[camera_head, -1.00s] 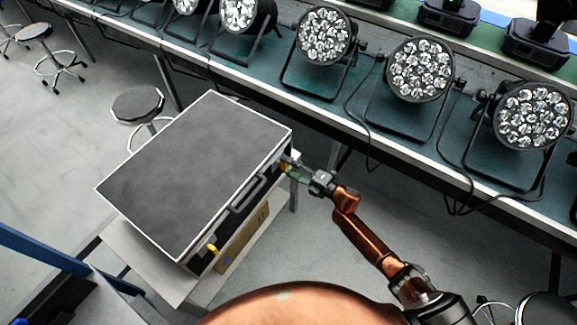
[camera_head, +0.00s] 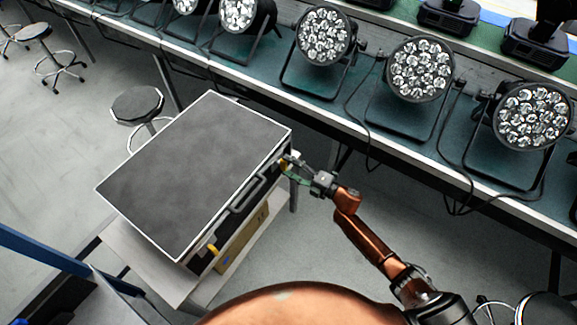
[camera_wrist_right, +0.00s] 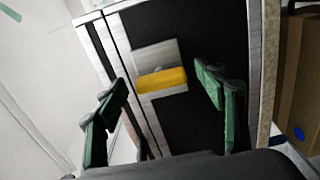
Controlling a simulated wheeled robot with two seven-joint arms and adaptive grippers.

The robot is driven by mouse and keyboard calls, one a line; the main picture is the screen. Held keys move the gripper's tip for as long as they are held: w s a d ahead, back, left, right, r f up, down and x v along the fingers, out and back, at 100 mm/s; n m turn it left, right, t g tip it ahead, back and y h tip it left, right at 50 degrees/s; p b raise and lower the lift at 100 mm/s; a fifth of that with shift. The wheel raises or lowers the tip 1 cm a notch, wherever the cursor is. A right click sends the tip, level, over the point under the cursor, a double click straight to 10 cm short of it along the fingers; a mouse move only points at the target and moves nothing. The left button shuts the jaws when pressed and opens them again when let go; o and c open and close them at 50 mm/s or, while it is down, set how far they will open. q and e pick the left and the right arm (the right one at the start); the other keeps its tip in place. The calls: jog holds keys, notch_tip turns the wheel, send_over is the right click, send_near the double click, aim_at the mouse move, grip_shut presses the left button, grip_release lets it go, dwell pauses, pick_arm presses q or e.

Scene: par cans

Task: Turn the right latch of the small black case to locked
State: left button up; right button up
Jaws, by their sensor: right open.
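The small black case (camera_head: 195,165) with silver edges lies flat on a small white table, its latch side facing me. Its right latch is a yellow tab (camera_wrist_right: 162,80) on a silver plate (camera_wrist_right: 156,54) in the right wrist view. In the head view this latch is mostly hidden by my right gripper (camera_head: 288,167). The gripper is open at the case's right front corner. Its green fingers (camera_wrist_right: 163,85) appear on either side of the yellow tab in the wrist view; contact cannot be told. The left yellow latch (camera_head: 213,250) shows at the near end. My left gripper is out of view.
A black handle (camera_head: 248,193) sticks out between the latches. The small white table (camera_head: 150,268) holds a cardboard box (camera_head: 243,240) below the case. A long bench (camera_head: 330,105) with several par lights runs behind. A stool (camera_head: 138,104) stands behind the case.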

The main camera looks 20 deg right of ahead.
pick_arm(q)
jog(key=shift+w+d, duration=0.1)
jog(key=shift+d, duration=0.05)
pick_arm(e)
jog(key=v, duration=1.1)
jog(key=shift+s+d, duration=0.15)
jog(key=shift+d, duration=0.05)
